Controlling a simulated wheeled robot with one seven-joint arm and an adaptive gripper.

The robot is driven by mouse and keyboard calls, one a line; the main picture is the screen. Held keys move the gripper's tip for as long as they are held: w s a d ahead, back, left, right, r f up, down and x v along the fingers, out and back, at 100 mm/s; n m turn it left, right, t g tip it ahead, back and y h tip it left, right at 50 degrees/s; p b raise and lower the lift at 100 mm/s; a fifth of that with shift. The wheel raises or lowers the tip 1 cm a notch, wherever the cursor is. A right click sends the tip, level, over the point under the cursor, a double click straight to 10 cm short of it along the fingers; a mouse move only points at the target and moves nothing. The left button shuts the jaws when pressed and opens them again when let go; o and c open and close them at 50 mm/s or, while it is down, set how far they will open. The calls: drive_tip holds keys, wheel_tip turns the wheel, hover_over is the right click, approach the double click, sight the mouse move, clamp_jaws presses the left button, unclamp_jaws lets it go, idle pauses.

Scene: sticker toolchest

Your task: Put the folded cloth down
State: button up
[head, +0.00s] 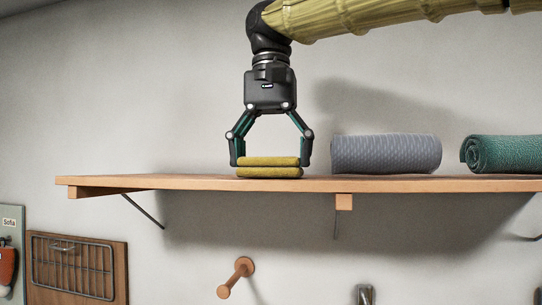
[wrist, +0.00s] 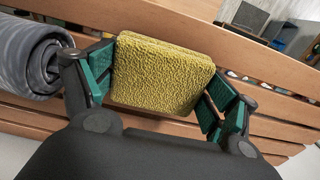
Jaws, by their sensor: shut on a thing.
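The folded cloth (head: 269,172) is mustard yellow and folded into flat layers. In the head view it lies flat at the top of the wooden shelf (head: 200,181), and its underside appears to touch the board. My gripper (head: 270,160) points straight down from above, its two fingers shut on the cloth's left and right ends. In the wrist view the cloth (wrist: 160,75) sits between the teal finger pads of my gripper (wrist: 155,85), over the shelf's slats (wrist: 20,112).
A grey rolled mat (head: 386,154) lies on the shelf just right of my gripper, and a green rolled mat (head: 503,154) lies farther right. The shelf left of the cloth is clear. Below are a wooden peg (head: 236,277) and a wire rack (head: 73,266) on the wall.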

drive_tip(key=o, duration=0.9)
drive_tip(key=shift+w+d+f, duration=0.1)
drive_tip(key=shift+c, duration=0.2)
wheel_tip(320, 180, up, 12)
drive_tip(key=shift+r, duration=0.2)
